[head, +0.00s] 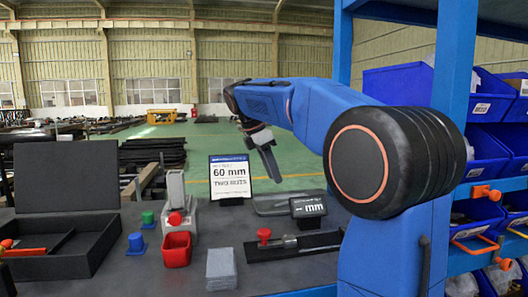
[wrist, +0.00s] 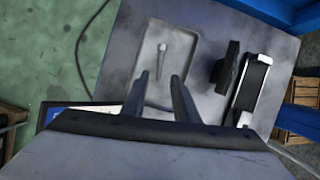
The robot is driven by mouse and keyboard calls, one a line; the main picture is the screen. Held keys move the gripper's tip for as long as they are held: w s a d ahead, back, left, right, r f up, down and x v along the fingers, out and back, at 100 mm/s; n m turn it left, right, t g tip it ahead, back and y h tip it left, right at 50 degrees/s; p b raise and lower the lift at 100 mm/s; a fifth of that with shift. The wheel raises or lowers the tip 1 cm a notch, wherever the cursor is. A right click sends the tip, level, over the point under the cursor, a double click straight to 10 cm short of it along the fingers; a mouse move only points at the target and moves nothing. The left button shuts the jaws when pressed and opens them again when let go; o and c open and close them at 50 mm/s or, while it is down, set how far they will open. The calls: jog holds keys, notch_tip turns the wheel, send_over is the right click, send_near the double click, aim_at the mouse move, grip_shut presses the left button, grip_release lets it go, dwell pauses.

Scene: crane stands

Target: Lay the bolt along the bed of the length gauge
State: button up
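The bolt (wrist: 160,62) is a small pale bolt with a wider head, lying in a shallow grey tray (wrist: 183,42) in the wrist view. In the head view the tray (head: 268,212) stands behind the length gauge, and I cannot make the bolt out. The length gauge (head: 288,247) has a dark bed, a red knob and a tilted display (head: 308,206) reading "mm". It also shows right of the tray in the wrist view (wrist: 250,90). My gripper (head: 272,172) is above the bench; in the wrist view its fingers (wrist: 160,90) are apart, with nothing between them.
A sign (head: 230,180) reading "60 mm" stands left of the tray. Left of the gauge are a red bin (head: 176,250), a grey block (head: 221,268), a red-knobbed device (head: 175,195), small green and blue pieces, and an open black case (head: 65,185). Blue shelving (head: 455,90) stands at right.

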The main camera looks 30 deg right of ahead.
jog(key=shift+o, duration=0.5)
jog(key=v, duration=0.7)
jog(key=shift+r, duration=0.35)
jog(key=x, duration=1.7)
jog(key=shift+s+d, duration=0.2)
jog(key=shift+d, duration=0.1)
jog(key=shift+f, duration=0.1)
grip_shut()
